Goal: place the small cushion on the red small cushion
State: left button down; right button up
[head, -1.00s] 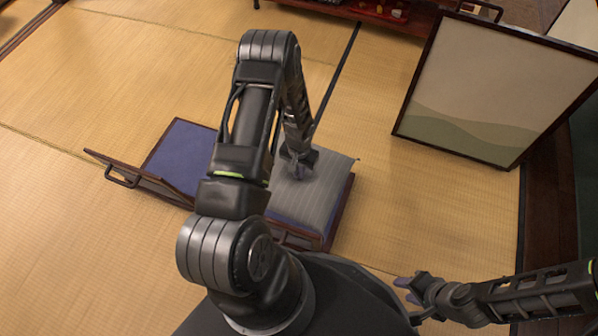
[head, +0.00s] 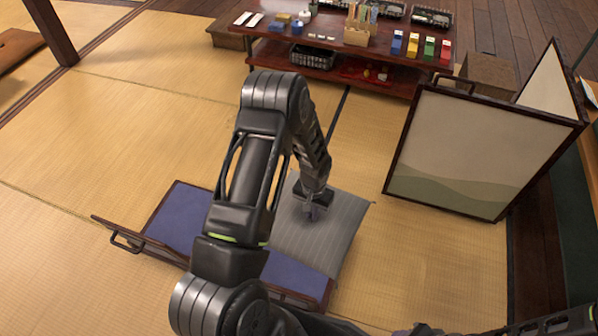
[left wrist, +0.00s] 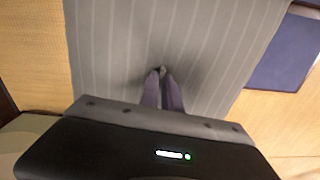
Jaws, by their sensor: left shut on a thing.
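The small cushion, grey with pale stripes (head: 345,225), is in the grip of my left gripper (head: 311,211). The fingers pinch its fabric near the middle. It hangs partly over a low wooden seat with a blue pad (head: 287,277). In the left wrist view the cushion (left wrist: 215,45) spreads beyond the shut purple-grey fingers (left wrist: 162,85). I cannot make out a red small cushion in either view now.
A folding screen (head: 465,145) stands at right. A low table (head: 340,48) with small boxes and red items on its lower shelf is at the back. The tatami (head: 110,120) at left is clear.

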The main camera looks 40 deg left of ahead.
pick_arm(q)
jog(key=d+r+p, duration=0.4)
jog(key=r+p, duration=0.2)
jog(key=r, duration=0.6)
jog(key=w+d+r+m+p, duration=0.1)
jog(key=d+r+p, duration=0.3)
jog(key=r, duration=0.8)
jog(key=d+r+m+p, duration=0.1)
jog(key=d+r+p, duration=0.3)
jog(key=r+p, duration=0.4)
notch_tip(320, 180, up, 4)
jog(key=shift+w+d+f, duration=0.1)
jog(key=shift+w+d, duration=0.2)
jog(key=shift+a, duration=0.1)
